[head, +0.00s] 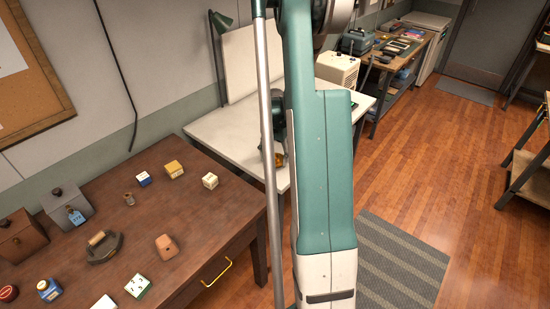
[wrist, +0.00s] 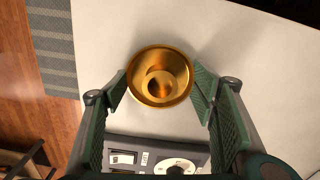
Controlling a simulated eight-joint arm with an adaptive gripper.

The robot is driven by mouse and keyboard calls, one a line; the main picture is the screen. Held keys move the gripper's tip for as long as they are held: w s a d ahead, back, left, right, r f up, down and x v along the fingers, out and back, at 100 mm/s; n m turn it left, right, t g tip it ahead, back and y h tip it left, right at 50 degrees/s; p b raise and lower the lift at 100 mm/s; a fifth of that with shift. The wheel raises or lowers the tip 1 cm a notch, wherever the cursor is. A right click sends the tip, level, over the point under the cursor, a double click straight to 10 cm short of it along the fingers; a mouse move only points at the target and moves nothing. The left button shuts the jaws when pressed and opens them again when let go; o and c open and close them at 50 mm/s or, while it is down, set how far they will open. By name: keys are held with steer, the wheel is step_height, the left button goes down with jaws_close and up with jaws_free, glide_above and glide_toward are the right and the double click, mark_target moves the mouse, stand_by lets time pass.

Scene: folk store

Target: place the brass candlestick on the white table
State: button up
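The brass candlestick (wrist: 160,78) is seen from above in the wrist view, as a round golden dish with a cup in its middle. My gripper (wrist: 160,85) has one finger on each side of it, and both fingertips appear to press on its rim. The white table (wrist: 265,75) lies beneath the candlestick. I cannot tell whether its base touches the tabletop. In the head view the candlestick (head: 278,160) shows as a small golden patch over the white table (head: 225,125), partly hidden by my arm.
A grey device with a white dial (wrist: 165,155) is on the white table close to the gripper. A brown table (head: 200,215) with several small boxes stands at the left. Bare tabletop surrounds much of the candlestick.

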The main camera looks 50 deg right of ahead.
mark_target(275, 156)
steer(key=o, duration=0.3)
steer(key=shift+o, duration=0.2)
steer(key=shift+r, duration=0.2)
step_height(275, 156, up, 12)
steer(key=p, duration=0.1)
stand_by(0.5)
stand_by(0.5)
steer(key=shift+a, duration=0.1)
